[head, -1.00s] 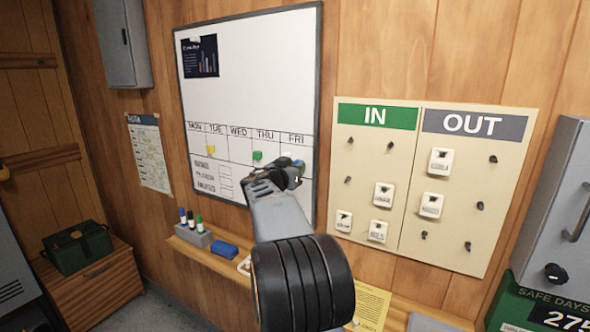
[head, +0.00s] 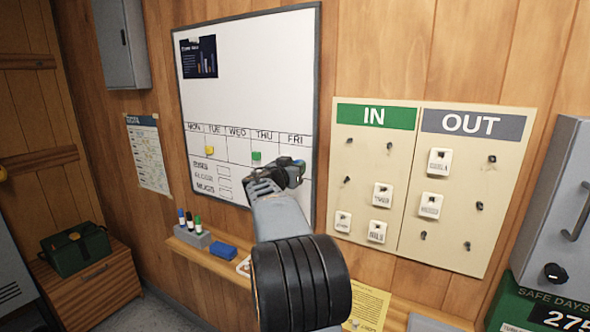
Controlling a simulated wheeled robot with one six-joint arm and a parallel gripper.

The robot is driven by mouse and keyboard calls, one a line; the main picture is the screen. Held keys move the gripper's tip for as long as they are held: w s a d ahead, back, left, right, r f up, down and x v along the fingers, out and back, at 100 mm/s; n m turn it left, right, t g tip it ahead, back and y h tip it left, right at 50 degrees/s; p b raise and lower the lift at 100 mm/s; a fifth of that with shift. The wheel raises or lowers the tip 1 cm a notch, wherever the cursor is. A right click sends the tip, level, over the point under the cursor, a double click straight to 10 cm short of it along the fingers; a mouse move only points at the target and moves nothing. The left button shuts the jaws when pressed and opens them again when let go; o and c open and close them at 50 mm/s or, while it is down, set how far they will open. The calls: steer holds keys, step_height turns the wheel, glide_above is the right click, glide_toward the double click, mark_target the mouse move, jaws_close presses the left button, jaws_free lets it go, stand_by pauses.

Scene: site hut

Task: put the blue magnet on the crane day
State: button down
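The whiteboard (head: 250,75) has a weekday row marked MON to FRI. A yellow magnet (head: 209,151) is under TUE and a green magnet (head: 256,156) is under THU. My gripper (head: 289,165) is in front of the board's lower right, over the FRI column. A small bluish patch shows at its far end; I cannot tell whether this is the blue magnet. My wrist and arm hide the fingers' grip and much of the FRI cell. No crane entry is readable.
A ledge (head: 205,257) below the board holds pens (head: 190,220), a blue eraser block (head: 223,250) and a yellow sheet (head: 370,307). An IN/OUT tag board (head: 408,250) is close on the right. A grey cabinet (head: 560,190) stands at far right.

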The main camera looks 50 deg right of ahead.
steer(key=shift+w+d, duration=0.15)
steer(key=shift+d, duration=0.3)
stand_by(0.3)
steer(key=shift+b, duration=0.9)
stand_by(2.5)
steer(key=c, duration=0.8)
jaws_free()
steer(key=shift+a, duration=0.15)
steer(key=b+v, duration=0.5)
steer(key=v, duration=0.8)
steer(key=shift+a, duration=0.35)
